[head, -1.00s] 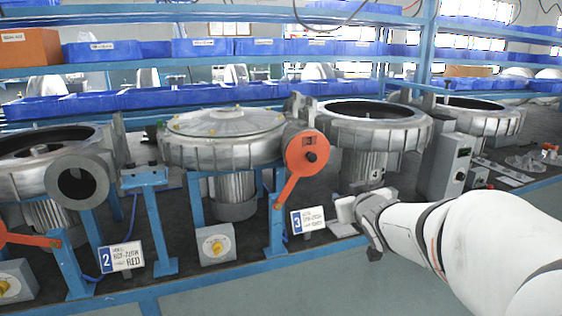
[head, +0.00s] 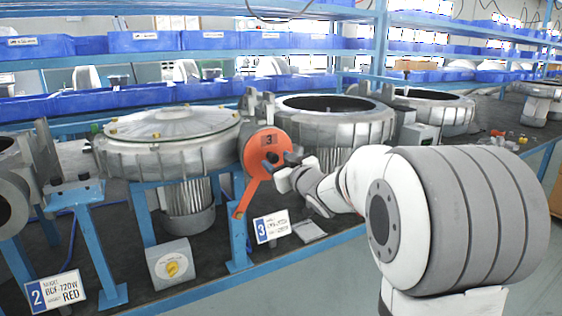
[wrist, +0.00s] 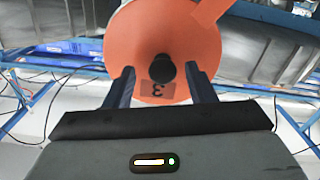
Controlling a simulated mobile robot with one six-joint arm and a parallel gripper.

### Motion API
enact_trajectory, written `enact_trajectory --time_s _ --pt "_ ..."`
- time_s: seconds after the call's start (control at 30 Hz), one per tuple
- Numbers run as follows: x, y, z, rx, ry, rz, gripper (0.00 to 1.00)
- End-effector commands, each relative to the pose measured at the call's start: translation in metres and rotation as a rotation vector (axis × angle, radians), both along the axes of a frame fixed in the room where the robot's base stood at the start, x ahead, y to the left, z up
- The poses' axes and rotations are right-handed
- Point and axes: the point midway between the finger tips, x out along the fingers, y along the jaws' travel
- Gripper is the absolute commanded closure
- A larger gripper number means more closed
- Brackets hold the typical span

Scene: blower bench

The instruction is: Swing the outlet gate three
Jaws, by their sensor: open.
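Outlet gate three is an orange disc (head: 262,148) marked 3, with a flat orange arm (head: 246,199) slanting to the lower left over a blue post. It stands in front of the outlet of the lidded blower (head: 175,150). In the wrist view the gate disc (wrist: 180,30) appears upside down, with a black knob (wrist: 161,70) near its middle. My gripper (head: 275,166) is at the disc's front; in the wrist view my gripper (wrist: 160,72) is open, its fingers on either side of the knob. Contact with the knob cannot be told.
A sign marked 3 (head: 271,226) stands below the gate, and a grey box with a yellow knob (head: 171,264) to its left. An open blower (head: 337,125) is behind my arm. A sign marked 2 (head: 55,291) is at lower left. Blue shelves with bins run behind.

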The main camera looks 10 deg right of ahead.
Motion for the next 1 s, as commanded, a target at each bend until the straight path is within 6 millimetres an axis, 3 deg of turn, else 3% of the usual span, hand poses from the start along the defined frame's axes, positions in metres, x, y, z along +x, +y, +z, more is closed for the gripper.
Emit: enact_trajectory --time_s 0.33,0.9,1.0 --pt "0.0042 0.0045 0.0002 0.000 0.000 0.004 0.51" --pt "0.0041 0.0047 0.0004 0.000 -0.001 0.004 0.98" --pt "0.0041 0.0046 0.0004 0.000 -0.001 0.004 1.00"
